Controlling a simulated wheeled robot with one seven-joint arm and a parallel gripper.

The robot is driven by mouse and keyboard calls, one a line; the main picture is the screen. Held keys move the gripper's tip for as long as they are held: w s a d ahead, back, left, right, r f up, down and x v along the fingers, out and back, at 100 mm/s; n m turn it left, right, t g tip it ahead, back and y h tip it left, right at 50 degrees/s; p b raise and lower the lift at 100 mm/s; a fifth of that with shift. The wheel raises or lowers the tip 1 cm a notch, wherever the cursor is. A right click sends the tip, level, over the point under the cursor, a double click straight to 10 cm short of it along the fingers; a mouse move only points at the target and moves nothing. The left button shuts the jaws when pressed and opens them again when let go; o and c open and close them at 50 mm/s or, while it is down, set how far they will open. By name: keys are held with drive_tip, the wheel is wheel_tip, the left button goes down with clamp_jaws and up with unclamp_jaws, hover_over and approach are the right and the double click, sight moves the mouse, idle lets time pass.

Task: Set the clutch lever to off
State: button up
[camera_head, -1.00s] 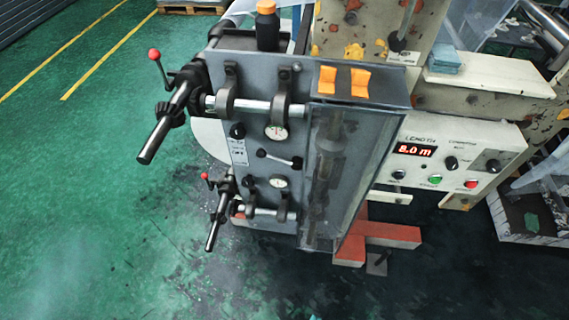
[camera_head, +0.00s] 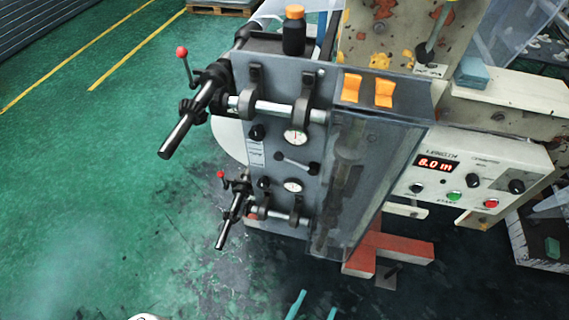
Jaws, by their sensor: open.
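Several levers show on the machine, and I cannot read a label that tells which is the clutch lever. A lever with a dark knob (camera_head: 427,48) stands at the top right on the rusty cream frame, above a small label plate. A red-knobbed lever (camera_head: 184,62) stands up at the upper left of the grey panel, and a smaller red-knobbed one (camera_head: 223,178) is below it. A short handle (camera_head: 295,164) lies nearly level mid-panel. My gripper (camera_head: 313,309) shows only as two teal fingertips at the bottom edge, apart and empty, well below the machine.
A control box (camera_head: 470,168) with a red "8.0 m" display and buttons is at the right. Red beams (camera_head: 390,248) stick out at the base. The green floor at left is clear.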

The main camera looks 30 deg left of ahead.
drive_tip(key=w+a+f+n+y, duration=0.1)
drive_tip(key=w+a+n+y, duration=0.25)
drive_tip(key=w+a, duration=0.8)
drive_tip(key=n+y, duration=0.2)
drive_tip(key=y, duration=0.2)
approach(280, 160)
drive_tip(key=x, duration=0.9)
drive_tip(key=shift+w+f, duration=0.1)
drive_tip(key=shift+f, duration=0.05)
drive_tip(key=shift+c, duration=0.3)
drive_tip(key=shift+f, duration=0.1)
clamp_jaws()
